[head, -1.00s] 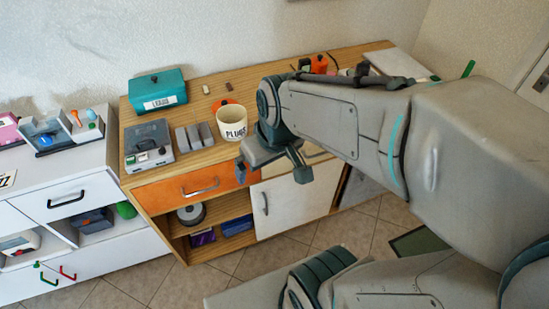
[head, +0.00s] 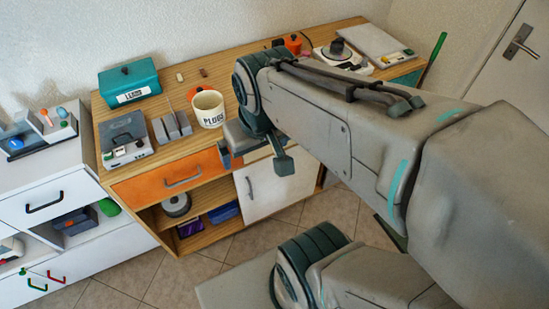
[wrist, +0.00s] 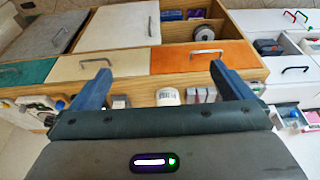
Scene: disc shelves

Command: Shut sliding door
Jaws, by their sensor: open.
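The white sliding door (head: 275,188) with a silver handle covers the middle of the wooden cabinet's lower front. It also shows in the wrist view (wrist: 118,28), beside a grey panel (wrist: 42,40). To its left in the head view, the compartment (head: 200,232) is open, with a disc spindle (head: 176,205) and a blue box (head: 224,213) inside. My gripper (wrist: 160,70) is open and empty, its blue fingers spread before the drawer row. In the head view it hangs above the door's upper edge, and my arm hides part of the cabinet front.
An orange drawer (head: 172,177) sits above the open compartment. A white cabinet (head: 60,200) stands at the left. Tiled floor (head: 130,280) is clear in front.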

